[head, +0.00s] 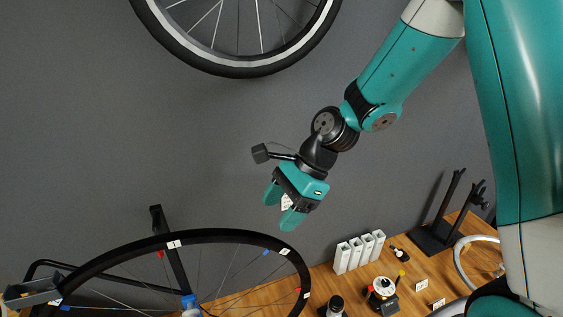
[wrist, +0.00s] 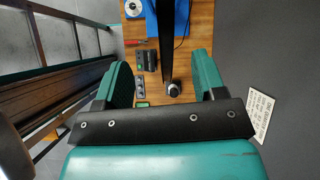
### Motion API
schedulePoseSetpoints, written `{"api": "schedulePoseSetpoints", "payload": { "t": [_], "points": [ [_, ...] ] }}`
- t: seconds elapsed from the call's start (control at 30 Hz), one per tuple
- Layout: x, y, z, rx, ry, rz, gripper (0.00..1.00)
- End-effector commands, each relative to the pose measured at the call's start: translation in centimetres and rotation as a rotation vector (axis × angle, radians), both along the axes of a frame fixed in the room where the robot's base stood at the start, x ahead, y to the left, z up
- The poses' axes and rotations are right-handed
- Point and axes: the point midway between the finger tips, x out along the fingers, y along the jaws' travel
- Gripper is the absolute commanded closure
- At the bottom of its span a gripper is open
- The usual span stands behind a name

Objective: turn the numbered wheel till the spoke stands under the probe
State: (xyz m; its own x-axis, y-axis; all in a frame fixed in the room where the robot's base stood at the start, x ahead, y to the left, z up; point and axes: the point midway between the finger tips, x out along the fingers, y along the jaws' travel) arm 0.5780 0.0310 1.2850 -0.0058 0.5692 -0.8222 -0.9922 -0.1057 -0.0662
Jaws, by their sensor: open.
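The numbered wheel (head: 215,236) stands at the lower left of the head view, a black rim with white labels. Red and blue marks sit on some spokes; the label numbers are too small to read. I cannot tell which part is the probe; a black bracket (head: 30,293) sits at the rim's left side. My gripper (head: 281,206) is open and empty above the rim's upper right, apart from it in the head view. In the wrist view, the dark rim (wrist: 166,45) runs upright in the gap between the teal fingers, and its distance is unclear.
The wooden bench (head: 350,290) carries white blocks (head: 360,252), a small black device with a red part (head: 382,290) and a black stand (head: 435,236). Another wheel (head: 240,70) hangs above. A printed sheet (wrist: 262,112) shows at the wrist view's right. Free space surrounds my gripper.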

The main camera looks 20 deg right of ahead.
Motion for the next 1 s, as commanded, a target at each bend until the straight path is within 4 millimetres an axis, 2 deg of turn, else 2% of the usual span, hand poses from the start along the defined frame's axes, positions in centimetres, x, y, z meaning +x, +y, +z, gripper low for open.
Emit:
{"api": "schedulePoseSetpoints", "payload": {
  "t": [0.03,0.17,0.37,0.9,1.0],
  "points": [
    [0.3,-0.2,0.8,0.006,0.029,-0.042,0.36],
    [0.8,-0.4,0.6,0.014,0.066,-0.103,0.36],
    [0.7,0.2,-0.4,0.015,0.071,-0.107,0.36],
    [0.6,5.5,-7.8,0.013,0.071,-0.103,0.36],
    [0.8,5.3,-7.5,0.014,0.067,-0.106,0.36]
  ]
}}
